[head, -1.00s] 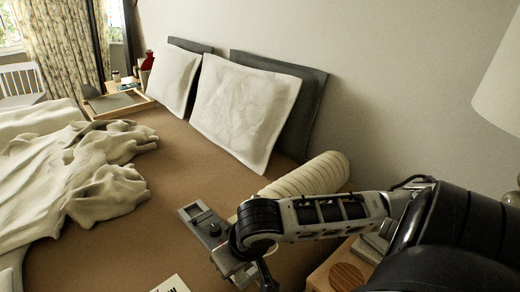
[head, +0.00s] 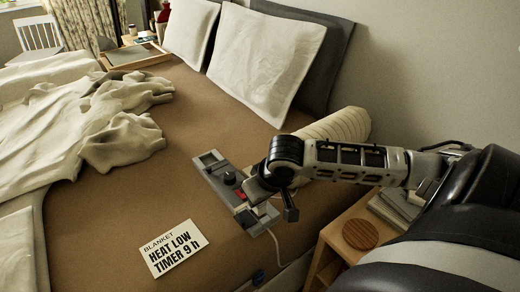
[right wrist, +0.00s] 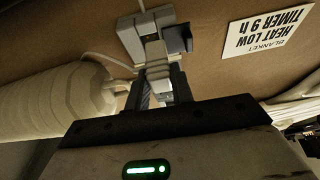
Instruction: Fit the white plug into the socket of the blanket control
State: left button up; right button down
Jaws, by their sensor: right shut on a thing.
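The blanket control (head: 207,163) is a long grey unit with a dark knob and a red part, lying on the brown bed. One end of it also shows in the right wrist view (right wrist: 130,38). My right gripper (head: 262,190) is over its near part. In the right wrist view my right gripper (right wrist: 160,82) is shut on the white plug (right wrist: 157,72), which lines up with the control's end. I cannot tell whether the plug is in the socket or only against it. My left gripper is not in view.
A card (head: 174,248) reading "BLANKET HEAT LOW TIMER 9 h" lies on the bed. A cream bolster (head: 335,128) lies behind my right arm. A wooden nightstand (head: 340,235) stands at the right. A white cable (head: 276,245) hangs near the bed edge.

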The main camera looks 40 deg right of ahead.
jog(key=shift+w+d+f, duration=0.3)
jog(key=shift+w+f, duration=0.05)
jog(key=shift+f, duration=0.15)
jog(key=shift+w+d+f, duration=0.25)
jog(key=shift+w+f, duration=0.05)
jog(key=shift+f, duration=0.2)
notch_tip(320, 180, down, 3)
jog(key=shift+w+d+f+b, duration=0.1)
jog(key=shift+f+b, duration=0.05)
jog(key=shift+b, duration=0.65)
jog(key=shift+f, duration=0.1)
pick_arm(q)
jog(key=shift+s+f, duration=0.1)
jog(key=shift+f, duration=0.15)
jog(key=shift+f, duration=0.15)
pick_arm(e)
jog(key=c, duration=1.2)
grip_release()
